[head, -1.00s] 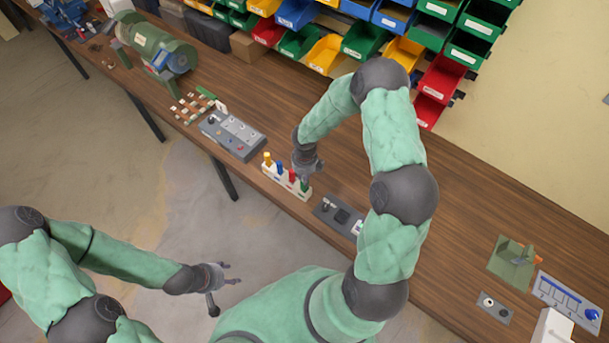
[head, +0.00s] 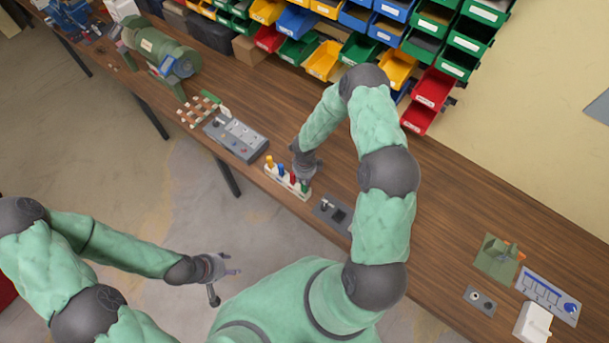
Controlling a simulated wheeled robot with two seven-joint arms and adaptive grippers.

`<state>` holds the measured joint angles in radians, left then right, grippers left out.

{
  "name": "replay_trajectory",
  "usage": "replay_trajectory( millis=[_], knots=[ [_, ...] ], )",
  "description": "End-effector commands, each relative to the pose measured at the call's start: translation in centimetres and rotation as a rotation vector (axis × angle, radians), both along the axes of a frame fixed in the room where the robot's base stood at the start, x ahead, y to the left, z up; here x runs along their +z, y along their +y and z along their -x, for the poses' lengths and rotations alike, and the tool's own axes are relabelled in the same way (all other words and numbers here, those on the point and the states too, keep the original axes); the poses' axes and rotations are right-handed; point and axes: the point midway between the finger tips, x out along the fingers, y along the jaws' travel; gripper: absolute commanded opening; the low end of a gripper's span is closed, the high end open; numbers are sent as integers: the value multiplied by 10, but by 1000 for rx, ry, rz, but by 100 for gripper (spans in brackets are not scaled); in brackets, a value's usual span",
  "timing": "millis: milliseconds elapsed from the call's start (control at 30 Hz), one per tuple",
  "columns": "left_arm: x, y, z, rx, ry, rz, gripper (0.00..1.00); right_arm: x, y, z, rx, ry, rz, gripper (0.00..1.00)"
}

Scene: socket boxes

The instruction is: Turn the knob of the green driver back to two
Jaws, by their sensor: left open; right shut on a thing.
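A white rack (head: 286,184) near the table's front edge holds several drivers upright: a yellow one (head: 270,161), a blue one (head: 281,169), a red one (head: 292,177) and the green driver (head: 304,186) at the right end. My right gripper (head: 303,177) points down at the right end of the rack, by the green driver, and is shut. What lies between its fingertips is too small to see clearly, but it sits at the green driver. The knob's number cannot be read. My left gripper (head: 229,268) is open and empty, over the floor in front of the table.
A grey panel with knobs (head: 236,138) lies left of the rack, and a dark plate with a socket (head: 332,213) lies right of it. A blue-marked panel (head: 548,296), a green block (head: 497,259) and a white box (head: 533,322) are far right. Colored bins (head: 365,50) line the back.

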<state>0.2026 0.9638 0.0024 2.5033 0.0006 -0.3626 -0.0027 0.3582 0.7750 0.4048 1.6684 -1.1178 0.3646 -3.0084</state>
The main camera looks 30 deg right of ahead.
Motion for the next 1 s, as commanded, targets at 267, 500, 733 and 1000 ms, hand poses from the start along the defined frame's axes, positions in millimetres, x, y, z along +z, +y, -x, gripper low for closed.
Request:
replay_trajectory(
  millis=[267, 500, 733, 1000],
  knots=[
    [30, 0, 0, 0, 0, 0, 53, 3, 0, 1, 74, 2, 0, 3],
    [32, 0, 0, 0, 0, 0, 53, 0, 0, 1, 91, 1, 1, 3],
    [32, 0, 0, 0, 0, 0, 53, 0, 0, 1, 90, 2, 0, 46],
    [32, 0, 0, 0, 0, 0, 53, 0, 0, 0, 89, 1, 1, 71]
  ],
)
